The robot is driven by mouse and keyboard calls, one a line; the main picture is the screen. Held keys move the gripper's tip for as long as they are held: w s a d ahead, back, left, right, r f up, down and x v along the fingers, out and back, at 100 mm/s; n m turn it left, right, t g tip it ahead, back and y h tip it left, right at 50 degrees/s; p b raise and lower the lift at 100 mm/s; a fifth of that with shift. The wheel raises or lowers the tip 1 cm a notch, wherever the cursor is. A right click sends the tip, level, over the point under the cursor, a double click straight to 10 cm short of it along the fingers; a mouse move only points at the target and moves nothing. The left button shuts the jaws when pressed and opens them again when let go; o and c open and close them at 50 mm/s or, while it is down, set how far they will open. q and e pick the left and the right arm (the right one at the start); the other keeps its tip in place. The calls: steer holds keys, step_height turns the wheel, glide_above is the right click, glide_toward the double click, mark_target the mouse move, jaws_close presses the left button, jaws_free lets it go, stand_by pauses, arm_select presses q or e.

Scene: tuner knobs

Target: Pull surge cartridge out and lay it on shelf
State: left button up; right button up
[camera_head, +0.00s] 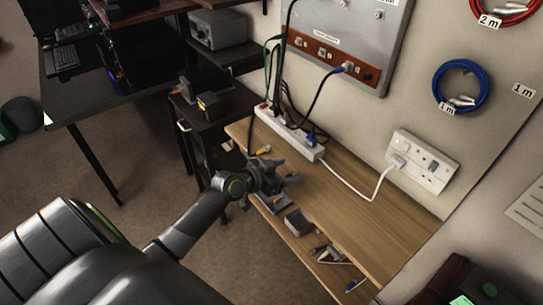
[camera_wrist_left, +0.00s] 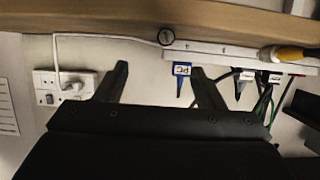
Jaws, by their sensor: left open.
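A white power strip (camera_head: 286,131) with several plugs lies along the back of the wooden shelf (camera_head: 372,222); the strip also shows in the left wrist view (camera_wrist_left: 215,48). I cannot pick out the surge cartridge for certain. A small round dark part (camera_wrist_left: 166,36) shows at the strip's end in the left wrist view. My right gripper is not in view.
A yellow-handled item (camera_head: 263,150) lies on the shelf's left part. The shelf's right part is clear. A lower shelf holds a grey block (camera_head: 298,222) and loose cables (camera_head: 328,254). A white cable runs to the wall socket (camera_head: 422,162). Other cables hang above the strip.

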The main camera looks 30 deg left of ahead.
arm_select(q)
steer(key=v, duration=1.7)
steer(key=s+a+f+n+g+y, duration=0.1)
steer(key=s+a+f+n+y, duration=0.3)
steer(key=f, duration=0.6)
steer(key=a+f+g+y, duration=0.2)
steer(key=a+f, duration=0.5)
steer(key=f, duration=0.4)
steer(key=s+f+n+g, duration=0.1)
steer(key=s+f+g, duration=0.1)
steer(key=s+f, duration=0.35)
steer(key=s+f+g, duration=0.1)
steer(key=s+f, duration=0.2)
steer(key=f, duration=0.6)
steer(key=s+d+f+g, duration=0.3)
steer(key=s+d+f, duration=0.4)
steer(key=s, duration=0.3)
steer(key=s+d+f+g, duration=0.3)
steer(key=s+d+f, duration=0.4)
steer(key=s, duration=0.3)
steer(key=shift+d+f+m, duration=0.3)
steer(key=shift+d+f, duration=0.05)
steer(key=shift+d, duration=0.45)
